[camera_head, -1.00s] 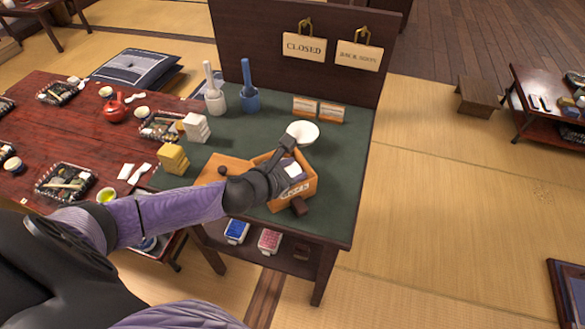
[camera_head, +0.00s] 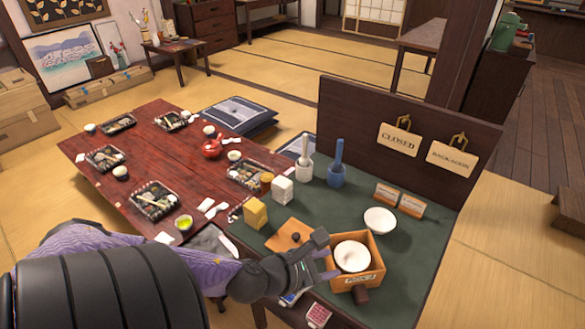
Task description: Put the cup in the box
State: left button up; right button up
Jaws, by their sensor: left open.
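The open wooden box (camera_head: 372,278) stands near the front edge of the green-topped counter. A white round thing (camera_head: 352,257) is inside it; I cannot tell whether it is a cup or a bowl. My left gripper (camera_head: 326,262) is open at the left side of the box, apart from the white thing. A green-filled cup (camera_head: 184,222) stands on the red table, with several small white cups such as the one (camera_head: 121,172) at its left side.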

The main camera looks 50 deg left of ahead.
pick_arm(q)
jog(key=s+a+f+n+g+y, duration=0.25)
jog(key=s+f+n, duration=0.25)
jog(key=f+n, duration=0.55)
jog(key=s+a+f+n+g+y, duration=0.2)
jog(key=s+a+f+n+g, duration=0.3)
jog(key=f+n, duration=0.55)
jog(key=s+d+f+n+g+h, duration=0.1)
jog(key=s+d+f+n+g, duration=0.1)
jog(key=s+d+f+n, duration=0.3)
jog(key=s+d+f+n+g+h, duration=0.1)
jog(key=s+d+f+n+g, duration=0.1)
jog(key=s+d+f+n, duration=0.3)
jog(key=s+d+n, duration=0.4)
jog(key=s+n, duration=0.3)
jog(key=s, duration=0.2)
jog(key=shift+n, duration=0.4)
